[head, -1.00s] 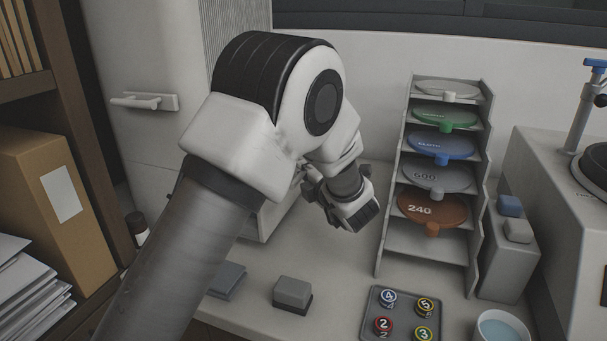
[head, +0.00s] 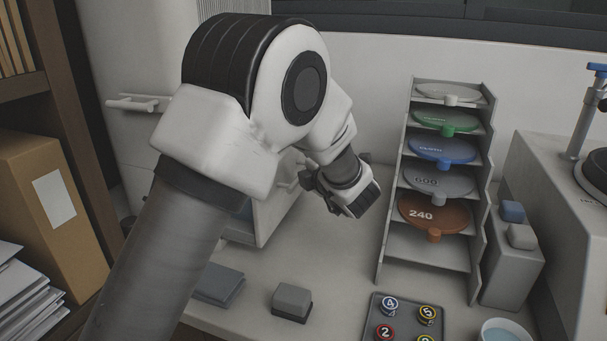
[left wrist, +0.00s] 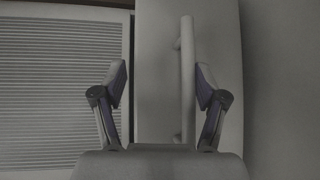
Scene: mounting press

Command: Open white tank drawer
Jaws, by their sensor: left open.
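The white tank drawer (head: 272,210) is the pale box front on the counter behind my left arm; the arm hides much of it. In the left wrist view its pale front panel (left wrist: 155,110) carries a vertical bar handle (left wrist: 187,80). My left gripper (left wrist: 162,80) is open, its two fingers apart with the handle showing between them, closer to the right finger. I see no clear contact with the handle. In the head view the gripper is at the drawer's right side. My right gripper is not in view.
A rack of coloured discs (head: 433,213) stands to the right of my gripper. A grey block (head: 292,299) and a dark folded cloth or pad (head: 218,285) lie on the counter in front. A tray (head: 375,312) of numbered pieces is at the lower right. A cabinet handle (head: 138,103) is at the left.

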